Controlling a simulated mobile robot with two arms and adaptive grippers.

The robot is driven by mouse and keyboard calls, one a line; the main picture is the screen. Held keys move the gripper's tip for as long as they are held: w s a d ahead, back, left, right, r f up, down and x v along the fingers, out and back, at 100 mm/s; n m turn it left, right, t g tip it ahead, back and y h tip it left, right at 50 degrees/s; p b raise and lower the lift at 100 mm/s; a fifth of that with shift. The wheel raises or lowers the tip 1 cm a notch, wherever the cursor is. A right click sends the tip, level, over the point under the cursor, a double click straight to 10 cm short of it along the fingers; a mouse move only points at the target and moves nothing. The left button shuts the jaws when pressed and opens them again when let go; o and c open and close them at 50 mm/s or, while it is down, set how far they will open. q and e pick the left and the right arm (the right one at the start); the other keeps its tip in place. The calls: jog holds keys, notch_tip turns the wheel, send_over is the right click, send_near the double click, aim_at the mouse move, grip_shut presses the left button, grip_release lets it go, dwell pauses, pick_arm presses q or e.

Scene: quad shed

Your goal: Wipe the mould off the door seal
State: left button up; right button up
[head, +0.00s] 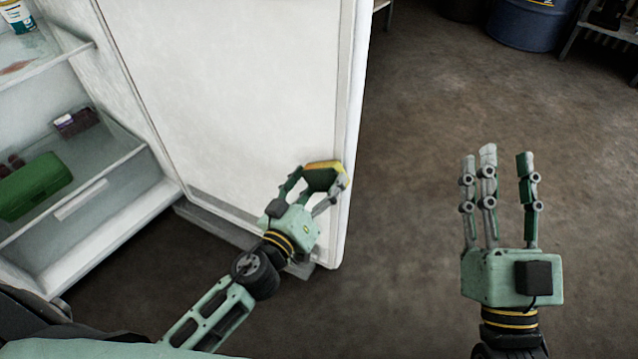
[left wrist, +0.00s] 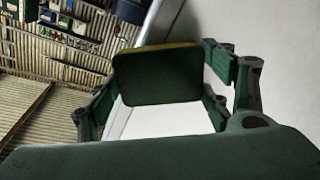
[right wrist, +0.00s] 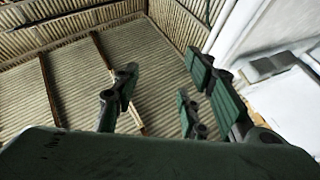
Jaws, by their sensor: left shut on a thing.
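The open fridge door (head: 240,75) fills the middle of the head view, with its inner face toward me. Its seal (head: 352,110) runs along the right edge of the door. I cannot make out mould on the part in view. My left gripper (head: 318,184) is shut on a sponge (head: 325,166) with a yellow side and a dark green side, close to the lower right edge of the door. The sponge (left wrist: 158,75) also shows between the fingers in the left wrist view. My right gripper (head: 500,165) is open and empty over the floor, right of the door.
A blue drum (head: 530,25) and a rack (head: 610,30) stand at the back right. The floor right of the door is clear.

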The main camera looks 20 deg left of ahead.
pick_arm(q)
jog(key=shift+w+d, duration=0.1)
jog(key=shift+w, duration=0.4)
pick_arm(e)
jog(key=shift+w+f, duration=0.15)
jog(key=shift+f, duration=0.1)
pick_arm(q)
jog(key=shift+d, duration=0.1)
pick_arm(e)
jog(key=shift+f, duration=0.1)
pick_arm(q)
jog(key=shift+s+d, duration=0.25)
jog(key=shift+d, duration=0.8)
jog(key=shift+s+d, duration=0.15)
jog(key=shift+d, duration=0.6)
pick_arm(e)
jog(key=shift+s+r+t, duration=0.5)
jog(key=shift+s+r, duration=0.15)
jog(key=shift+r, duration=0.35)
